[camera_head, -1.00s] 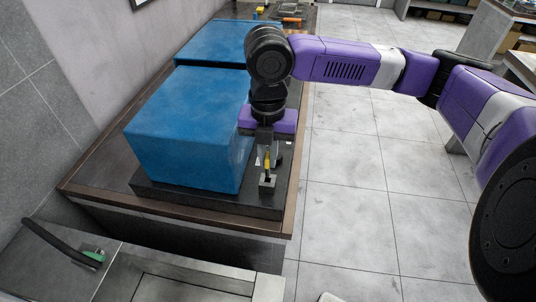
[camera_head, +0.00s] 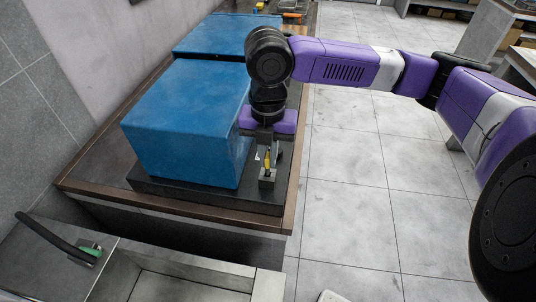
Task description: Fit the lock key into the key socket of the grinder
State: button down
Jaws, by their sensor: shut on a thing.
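The grinder is a large blue box (camera_head: 185,125) on a dark base plate (camera_head: 200,194). A small grey block (camera_head: 267,182), which looks like the key socket, stands on the right part of that plate. My gripper (camera_head: 267,152) points down just above this block, right of the blue box. It is shut on the lock key (camera_head: 267,159), a small piece of which only a yellow part shows clearly. The key's lower end is at or just above the block's top; I cannot tell whether it is inside. The fingers partly hide the key.
The grinder stands on a brown-edged bench (camera_head: 293,188). A second blue box (camera_head: 222,37) stands behind it, with orange-handled tools (camera_head: 291,15) farther back. A grey unit (camera_head: 190,265) with a green-ended black handle is at the lower left. The tiled floor to the right is clear.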

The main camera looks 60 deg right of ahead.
aim_at(268, 153)
jog(key=shift+f+b, duration=1.05)
jog(key=shift+f, duration=0.45)
jog(key=c, duration=1.4)
grip_release()
jog(key=shift+r, duration=0.1)
jog(key=shift+r, duration=3.9)
jog(key=shift+s, duration=0.1)
